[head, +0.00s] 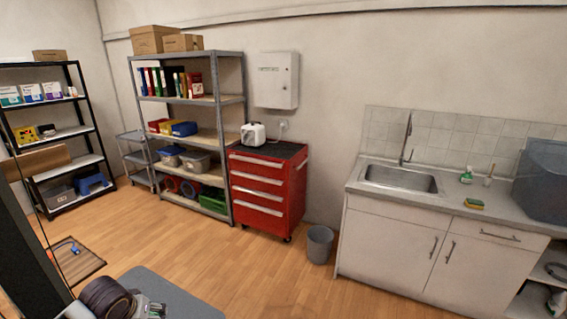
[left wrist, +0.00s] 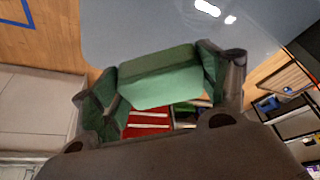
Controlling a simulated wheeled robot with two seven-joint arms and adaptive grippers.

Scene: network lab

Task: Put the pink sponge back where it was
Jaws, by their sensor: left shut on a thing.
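My left gripper (left wrist: 160,85) is shut on a green block (left wrist: 160,78), sponge-like in shape, with a darker green upper face. The block sits across between the two fingers. In the head view the left gripper (head: 145,307) is at the bottom left edge, partly cut off, over a grey surface. I see no pink sponge in either view. My right gripper is not in view.
The counter (head: 415,202) has a sink (head: 400,179), a green-labelled bottle (head: 466,175) and a blue-grey bin (head: 543,180). A red drawer cabinet (head: 268,190), a waste bin (head: 320,244) and shelves (head: 190,140) line the wall. The wooden floor in the middle is clear.

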